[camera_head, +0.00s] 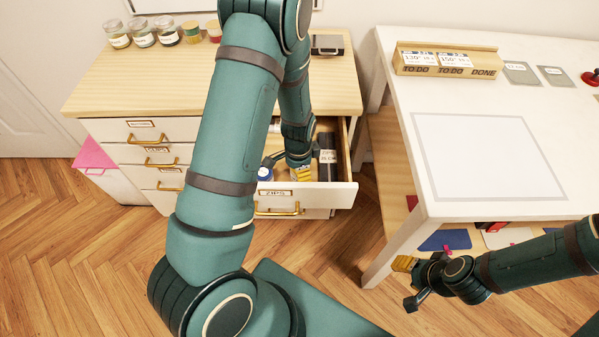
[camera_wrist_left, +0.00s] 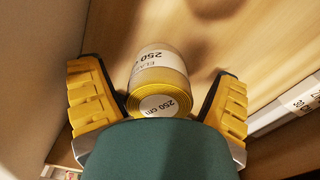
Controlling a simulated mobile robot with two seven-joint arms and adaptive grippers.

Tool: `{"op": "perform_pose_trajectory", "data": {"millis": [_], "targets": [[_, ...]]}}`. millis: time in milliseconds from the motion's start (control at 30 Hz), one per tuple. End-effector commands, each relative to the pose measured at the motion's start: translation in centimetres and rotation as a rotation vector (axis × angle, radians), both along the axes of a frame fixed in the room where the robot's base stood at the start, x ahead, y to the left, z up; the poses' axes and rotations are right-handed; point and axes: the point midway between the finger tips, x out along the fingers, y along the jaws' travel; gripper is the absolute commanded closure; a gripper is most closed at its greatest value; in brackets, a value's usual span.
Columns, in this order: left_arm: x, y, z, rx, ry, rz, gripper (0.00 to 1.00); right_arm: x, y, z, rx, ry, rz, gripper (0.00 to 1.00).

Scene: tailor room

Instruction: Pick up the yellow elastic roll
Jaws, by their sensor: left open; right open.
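The yellow elastic roll (camera_wrist_left: 160,75) stands out in the left wrist view, with a white label reading 250 cm on its side and on its end. My left gripper (camera_wrist_left: 158,98) is open, with one yellow finger on each side of the roll. Small gaps show between the fingers and the roll. In the head view my left gripper (camera_head: 300,170) is down inside the open drawer (camera_head: 325,196), and the roll is not clearly visible there. My right gripper (camera_head: 408,283) is open and empty, low in front of the white table.
The drawer also holds a dark box (camera_head: 327,150) with a white label, right of my left gripper. The wooden-topped cabinet (camera_head: 120,85) carries several jars at the back. The white table (camera_head: 400,130) stands to the right, its leg near my right gripper.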

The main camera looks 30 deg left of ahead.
Motion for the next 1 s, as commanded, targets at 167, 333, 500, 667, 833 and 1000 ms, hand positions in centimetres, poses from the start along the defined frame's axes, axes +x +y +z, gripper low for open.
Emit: {"op": "perform_pose_trajectory", "data": {"millis": [167,333,500,667,833,1000], "targets": [[0.0,0.0,0.0,0.000,0.000,0.000,0.10,0.0,0.0,0.0,0.000,-0.001,0.000,0.53],[0.0,0.0,0.0,0.000,0.000,0.000,0.64,0.0,0.0,0.0,0.000,0.000,0.000,0.53],[0.0,0.0,0.0,0.000,0.000,0.000,0.80,0.0,0.0,0.0,0.000,0.000,0.000,0.53],[0.0,0.0,0.1,0.000,0.000,0.000,0.80,0.0,0.0,0.1,0.000,0.000,0.000,0.53],[0.0,0.0,1.3,-0.001,-0.001,0.000,0.80,0.0,0.0,0.5,0.000,0.001,0.000,0.53],[0.1,0.0,4.5,-0.001,-0.004,-0.001,0.80,-0.2,0.0,1.5,0.001,0.005,0.001,0.53]]}}
